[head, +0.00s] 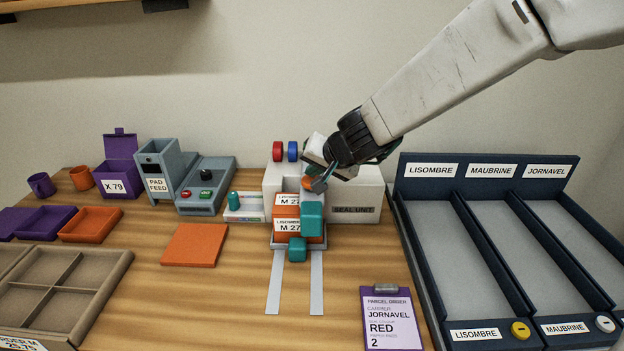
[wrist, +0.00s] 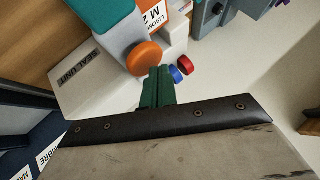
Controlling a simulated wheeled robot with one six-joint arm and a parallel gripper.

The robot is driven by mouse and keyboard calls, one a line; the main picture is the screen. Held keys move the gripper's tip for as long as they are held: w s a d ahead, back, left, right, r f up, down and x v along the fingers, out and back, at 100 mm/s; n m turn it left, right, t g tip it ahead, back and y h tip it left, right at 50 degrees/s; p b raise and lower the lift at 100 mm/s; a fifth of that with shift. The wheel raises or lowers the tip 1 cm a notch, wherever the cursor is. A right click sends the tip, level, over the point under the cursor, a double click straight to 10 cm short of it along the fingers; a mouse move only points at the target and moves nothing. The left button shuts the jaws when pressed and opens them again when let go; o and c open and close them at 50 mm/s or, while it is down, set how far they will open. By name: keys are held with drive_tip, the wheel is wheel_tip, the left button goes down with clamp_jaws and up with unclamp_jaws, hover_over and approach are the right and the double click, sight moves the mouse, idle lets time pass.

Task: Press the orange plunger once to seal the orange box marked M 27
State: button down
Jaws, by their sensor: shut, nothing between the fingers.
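The white seal unit (head: 362,197) stands at the back of the table, and its labelled face also shows in the wrist view (wrist: 75,88). The orange plunger (head: 307,183) is a round knob at its top, seen larger in the wrist view (wrist: 144,58). The orange box (head: 286,238) marked M 27 sits in the unit, partly hidden by teal parts (head: 311,218). My gripper (head: 321,185) is shut and empty, right at the plunger. In the wrist view its green fingertips (wrist: 158,72) lie close by the plunger's edge; I cannot tell if they touch.
Red (head: 277,151) and blue (head: 292,151) knobs stand on the seal unit's left. A grey pad feed (head: 157,166) and a button console (head: 205,186) are further left. A dark sorting rack (head: 413,215) is at the right. A clipboard (head: 391,320) lies in front.

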sight(313, 208)
drive_tip(key=shift+f, duration=0.8)
idle(0.8)
drive_tip(key=shift+s+d+f, duration=0.1)
drive_tip(key=shift+s+f, duration=0.1)
drive_tip(key=shift+f, duration=0.45)
idle(0.6)
drive_tip(key=shift+w+r, duration=0.15)
drive_tip(key=shift+r, duration=2.6)
drive_tip(key=s+g, duration=0.1)
drive_tip(key=s, duration=0.1)
drive_tip(key=s+f+n+g, duration=0.1)
drive_tip(key=s, duration=0.1)
drive_tip(key=s+f+g, duration=0.1)
drive_tip(key=s, duration=0.1)
drive_tip(key=shift+s+a+f+n, duration=0.15)
drive_tip(key=shift+a+f+n, duration=0.1)
drive_tip(key=shift+a+n, duration=0.1)
drive_tip(key=s+d+r+g+h, duration=0.1)
drive_tip(key=s+d+r+h, duration=0.1)
drive_tip(key=s+d, duration=1)
drive_tip(key=s+d+r+g+h, duration=0.2)
drive_tip(key=s+d+r+h, duration=0.1)
drive_tip(key=s+d, duration=1)
drive_tip(key=s+r, duration=0.1)
drive_tip(key=s, duration=0.1)
drive_tip(key=shift+s+d, duration=0.15)
drive_tip(key=shift+s, duration=0.15)
